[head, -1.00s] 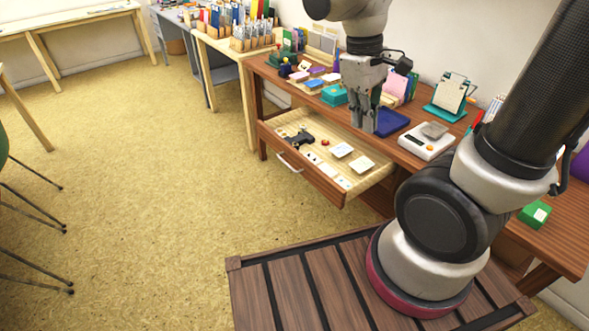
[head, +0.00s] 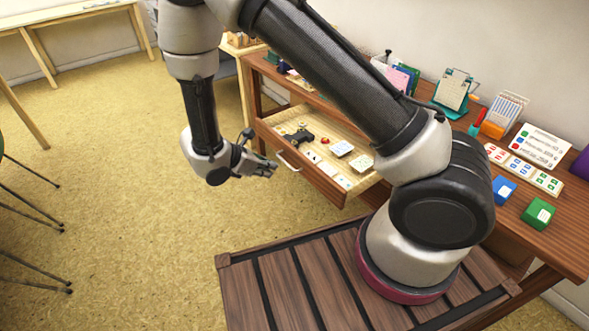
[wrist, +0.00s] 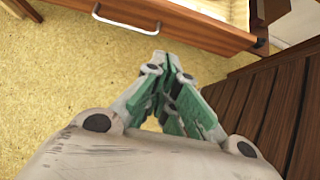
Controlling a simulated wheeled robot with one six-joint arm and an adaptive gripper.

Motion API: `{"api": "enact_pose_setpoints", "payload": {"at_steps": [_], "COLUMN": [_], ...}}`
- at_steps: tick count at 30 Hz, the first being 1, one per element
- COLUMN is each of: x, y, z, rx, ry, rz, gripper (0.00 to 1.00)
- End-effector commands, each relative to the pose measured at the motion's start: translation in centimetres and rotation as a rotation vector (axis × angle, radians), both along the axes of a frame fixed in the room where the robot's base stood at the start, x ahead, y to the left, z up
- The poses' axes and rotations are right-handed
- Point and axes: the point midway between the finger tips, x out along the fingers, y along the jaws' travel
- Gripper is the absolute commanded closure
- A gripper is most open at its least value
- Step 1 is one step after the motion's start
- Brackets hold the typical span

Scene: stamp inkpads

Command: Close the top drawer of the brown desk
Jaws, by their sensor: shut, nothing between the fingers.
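The brown desk (head: 545,236) stands on the right with its top drawer (head: 318,180) pulled out. Small flat items and a dark object lie inside the drawer. The drawer's front has a silvery handle (head: 288,161), which also shows at the top of the wrist view (wrist: 125,20). My gripper (head: 272,168) is shut and empty, outside the drawer, just left of the handle in the head view. In the wrist view the closed fingers (wrist: 167,62) point toward the drawer front, with a visible gap between them. My arm hides part of the desktop.
The wooden slatted platform (head: 290,290) is below my arm. Open yellow floor (head: 110,210) lies left of the drawer. Chair legs (head: 35,210) stand at the far left. Ink blocks, cards and holders (head: 455,90) stand on the desk.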

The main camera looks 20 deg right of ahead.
Motion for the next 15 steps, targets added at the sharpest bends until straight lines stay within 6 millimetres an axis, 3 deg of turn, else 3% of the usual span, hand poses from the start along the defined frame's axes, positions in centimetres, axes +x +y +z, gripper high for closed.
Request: {"api": "enact_pose_setpoints", "payload": {"at_steps": [15], "x": [2.1], "y": [-7.1], "z": [-6.7], "rx": [0.0], "ry": [0.001], "rz": [-0.01], "gripper": [1.0]}}
